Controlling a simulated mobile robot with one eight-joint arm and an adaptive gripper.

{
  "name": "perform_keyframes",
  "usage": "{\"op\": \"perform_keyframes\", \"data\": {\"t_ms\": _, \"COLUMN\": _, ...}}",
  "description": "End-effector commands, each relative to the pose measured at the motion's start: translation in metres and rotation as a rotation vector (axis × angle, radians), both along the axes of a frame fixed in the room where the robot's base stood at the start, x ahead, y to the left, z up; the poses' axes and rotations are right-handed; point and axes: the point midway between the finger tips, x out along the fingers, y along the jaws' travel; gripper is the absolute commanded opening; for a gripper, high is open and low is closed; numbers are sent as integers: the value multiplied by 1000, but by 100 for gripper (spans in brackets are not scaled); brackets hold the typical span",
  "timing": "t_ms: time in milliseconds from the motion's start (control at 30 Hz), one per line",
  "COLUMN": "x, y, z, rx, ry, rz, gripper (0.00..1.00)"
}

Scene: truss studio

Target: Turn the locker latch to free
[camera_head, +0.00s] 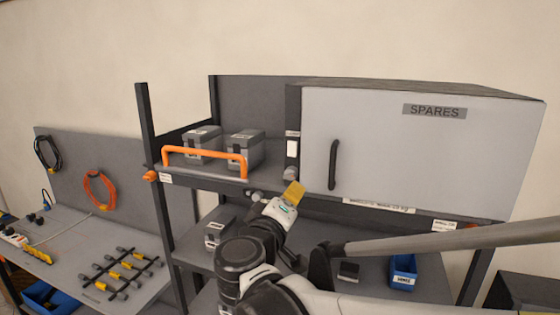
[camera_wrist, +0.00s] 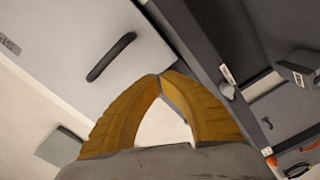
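The locker (camera_head: 420,150) is a pale grey cabinet marked SPARES, its door closed, with a dark upright handle (camera_head: 334,164). The handle also shows in the wrist view (camera_wrist: 111,57). On the dark post left of the door are white labels and a small pale grey knob (camera_head: 290,173), which looks like the latch; its turn position is too small to tell. My gripper (camera_head: 295,188) is just below this knob in the head view. In the wrist view its yellow fingers (camera_wrist: 161,75) meet at the tips, with nothing visible between them. Whether they touch the post is unclear.
Left of the locker, two grey bins (camera_head: 244,149) stand on the shelf behind an orange rail (camera_head: 205,152). A blue bin (camera_head: 403,271) sits on the lower shelf. A pegboard with coiled cables and a workbench (camera_head: 75,240) with tools are at the left.

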Motion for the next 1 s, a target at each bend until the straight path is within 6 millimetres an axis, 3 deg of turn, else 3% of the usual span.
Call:
{"op": "perform_keyframes", "data": {"t_ms": 467, "x": -4, "y": 10, "z": -9, "rx": -470, "ry": 171, "rz": 0, "gripper": 0}}
{"op": "perform_keyframes", "data": {"t_ms": 1000, "x": 52, "y": -10, "z": -10, "rx": -491, "ry": 179, "rz": -1, "gripper": 0}}
